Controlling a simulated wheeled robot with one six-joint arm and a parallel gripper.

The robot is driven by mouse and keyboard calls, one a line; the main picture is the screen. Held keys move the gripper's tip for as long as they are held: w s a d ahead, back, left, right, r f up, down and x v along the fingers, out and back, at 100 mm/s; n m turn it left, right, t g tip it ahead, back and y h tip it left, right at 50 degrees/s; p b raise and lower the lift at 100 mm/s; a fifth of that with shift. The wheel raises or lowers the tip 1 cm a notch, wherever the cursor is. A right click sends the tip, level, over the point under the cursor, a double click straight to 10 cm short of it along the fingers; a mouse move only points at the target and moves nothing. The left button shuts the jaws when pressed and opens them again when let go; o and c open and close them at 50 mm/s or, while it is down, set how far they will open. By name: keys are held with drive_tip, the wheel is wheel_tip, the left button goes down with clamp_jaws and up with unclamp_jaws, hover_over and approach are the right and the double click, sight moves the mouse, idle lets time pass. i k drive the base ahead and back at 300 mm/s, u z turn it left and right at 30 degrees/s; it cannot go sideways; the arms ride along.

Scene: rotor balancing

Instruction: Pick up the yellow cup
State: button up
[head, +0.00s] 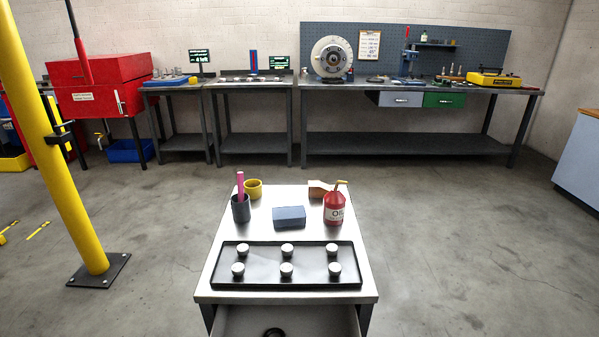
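The yellow cup (253,190) stands upright at the back left of the small metal-topped table (205,288) in front of me. A dark grey cup (241,211) with a pink stick-like thing (240,186) in it stands just in front and to the left, close to the yellow cup and partly overlapping it in this view. The yellow cup's lower part is partly hidden. My gripper is not in view.
A black tray (288,285) with several small round pieces fills the table's front. A blue-grey block (289,217), a red bottle (334,209) and a brown box (317,188) stand behind it. A yellow post (55,150) rises at left. Workbenches line the back wall.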

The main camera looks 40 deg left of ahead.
sight(253, 189)
drive_tip(key=u, duration=0.2)
drive_tip(key=i, duration=2.1)
drive_tip(key=u, duration=1.4)
drive_tip(key=i, duration=0.9)
drive_tip(key=u, duration=1.4)
drive_tip(key=i, duration=0.5)
drive_tip(key=u, duration=0.3)
